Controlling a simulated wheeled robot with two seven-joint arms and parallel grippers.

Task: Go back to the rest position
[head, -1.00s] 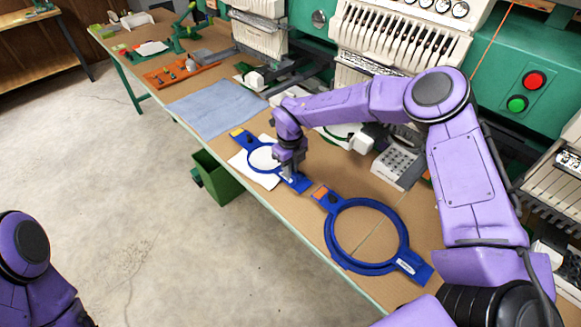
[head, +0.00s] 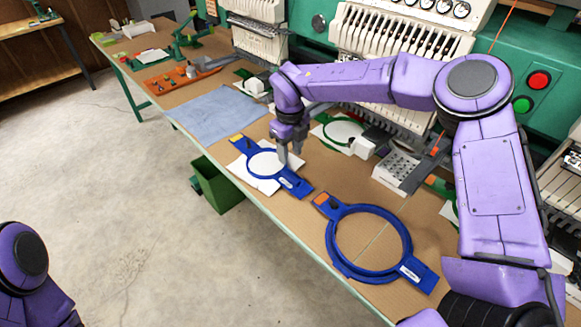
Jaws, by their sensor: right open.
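My right arm reaches in from the right, bent at the elbow. A larger blue hoop frame (head: 334,250), with an empty ring, lies nearer on the table. Of my left arm only a purple part shows at the lower left; its gripper is out of view.
The long brown table (head: 320,180) runs along green embroidery machines (head: 530,60). A grey-blue cloth (head: 218,113), an orange tray (head: 180,77) and a grey keypad box (head: 400,172) lie on it. A green bin (head: 220,187) stands on the floor beside it. The floor at left is clear.

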